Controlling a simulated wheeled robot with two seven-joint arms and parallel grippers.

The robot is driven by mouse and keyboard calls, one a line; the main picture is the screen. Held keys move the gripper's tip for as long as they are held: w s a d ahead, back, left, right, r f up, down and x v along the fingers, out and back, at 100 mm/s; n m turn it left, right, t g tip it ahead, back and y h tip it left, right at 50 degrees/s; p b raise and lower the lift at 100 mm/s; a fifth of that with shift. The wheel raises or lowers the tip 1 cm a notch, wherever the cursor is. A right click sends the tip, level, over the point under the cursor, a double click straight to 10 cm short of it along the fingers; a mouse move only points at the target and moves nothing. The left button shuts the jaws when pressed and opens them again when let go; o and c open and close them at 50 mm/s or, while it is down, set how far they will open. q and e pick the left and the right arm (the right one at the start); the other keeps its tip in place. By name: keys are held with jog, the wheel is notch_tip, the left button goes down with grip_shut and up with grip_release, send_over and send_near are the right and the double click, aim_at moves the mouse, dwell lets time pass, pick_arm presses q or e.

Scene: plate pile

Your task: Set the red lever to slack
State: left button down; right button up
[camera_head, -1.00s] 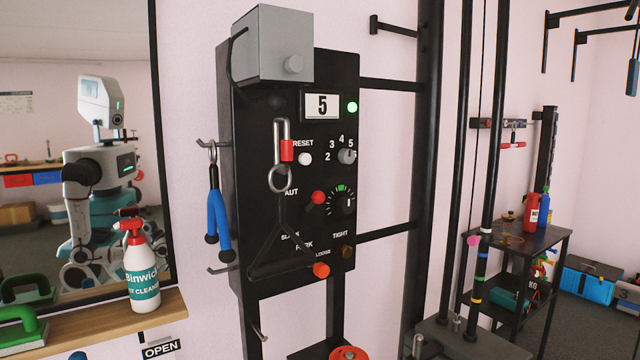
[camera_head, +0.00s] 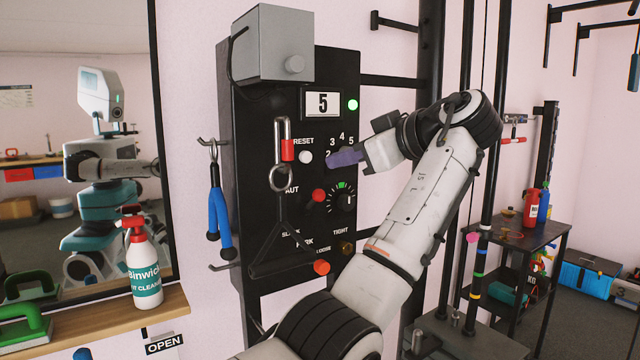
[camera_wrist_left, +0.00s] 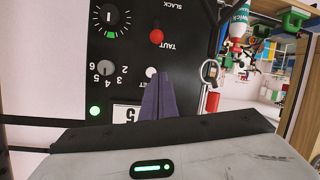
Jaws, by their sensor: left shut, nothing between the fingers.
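The red lever (camera_head: 318,195) is a red ball knob on the black panel (camera_head: 270,220). It sits beside the TAUT label, with SLACK printed lower down. In the left wrist view the panel appears upside down, and the red lever (camera_wrist_left: 156,36) shows beyond my fingertips. My left gripper (camera_head: 332,159) is shut and empty, its purple fingers pointing left in front of the panel, up and right of the lever. It also shows in the left wrist view (camera_wrist_left: 157,82). The fingers appear apart from the lever. My right gripper is out of view.
A black triangular handle (camera_head: 284,250) hangs before the panel. A spray bottle (camera_head: 143,265) stands on the left shelf.

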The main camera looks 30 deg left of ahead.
pick_arm(q)
jog(key=shift+s+r, duration=0.15)
jog(key=shift+r, duration=0.1)
jog(key=shift+a, duration=0.15)
jog(key=p, duration=0.1)
send_over(320, 195)
jog(key=a, duration=0.2)
jog(key=f, duration=0.2)
jog(key=shift+s+d+f, duration=0.15)
jog(key=shift+s+f, duration=0.2)
jog(key=f, duration=0.1)
jog(key=d+f, duration=0.1)
jog(key=shift+w+f+p, duration=0.3)
jog(key=shift+p, duration=0.05)
jog(key=shift+d+f, duration=0.35)
jog(key=shift+f, duration=0.1)
